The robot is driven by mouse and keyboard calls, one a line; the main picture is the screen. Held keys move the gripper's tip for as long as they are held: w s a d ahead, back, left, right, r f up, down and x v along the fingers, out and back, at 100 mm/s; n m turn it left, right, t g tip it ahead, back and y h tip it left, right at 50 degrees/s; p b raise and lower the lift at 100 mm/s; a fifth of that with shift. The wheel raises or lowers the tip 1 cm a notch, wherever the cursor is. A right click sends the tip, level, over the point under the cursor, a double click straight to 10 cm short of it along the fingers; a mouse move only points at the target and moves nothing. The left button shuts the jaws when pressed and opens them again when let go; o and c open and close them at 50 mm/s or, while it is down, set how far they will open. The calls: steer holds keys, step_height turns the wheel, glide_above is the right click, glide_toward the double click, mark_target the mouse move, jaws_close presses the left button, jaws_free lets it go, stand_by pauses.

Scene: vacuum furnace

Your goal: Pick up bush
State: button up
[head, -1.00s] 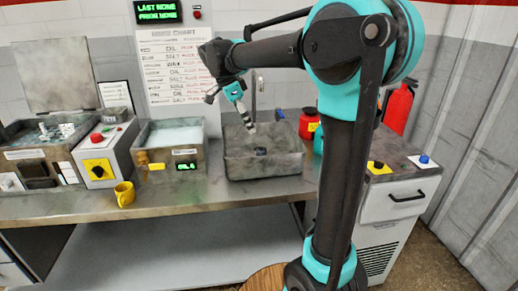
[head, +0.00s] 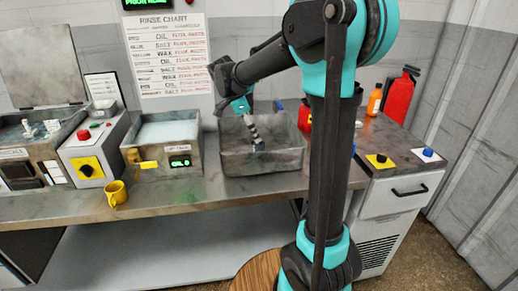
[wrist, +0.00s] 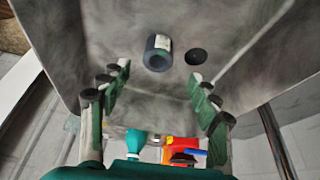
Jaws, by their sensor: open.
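The bush (wrist: 158,52) is a short dark blue-grey cylinder with a pale, open end. It lies on the bottom of the grey sink basin (wrist: 240,75), beside the round dark drain hole (wrist: 196,56). My gripper (wrist: 160,78) is open and empty, its fingers spread to either side below the bush in the wrist view. In the head view my gripper (head: 257,143) points down inside the sink basin (head: 235,162). There I cannot make out the bush clearly near the dark fingertips.
The basin walls stand close around my gripper. A red fire extinguisher (head: 399,97) and an orange bottle (head: 375,100) are to the right. The front counter strip is mostly clear.

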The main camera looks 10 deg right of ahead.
mark_target(259, 144)
steer(key=shift+x, duration=3.2)
steer(key=shift+s+a, duration=0.1)
steer(key=shift+s, duration=0.1)
steer(key=shift+c, duration=0.6)
jaws_close()
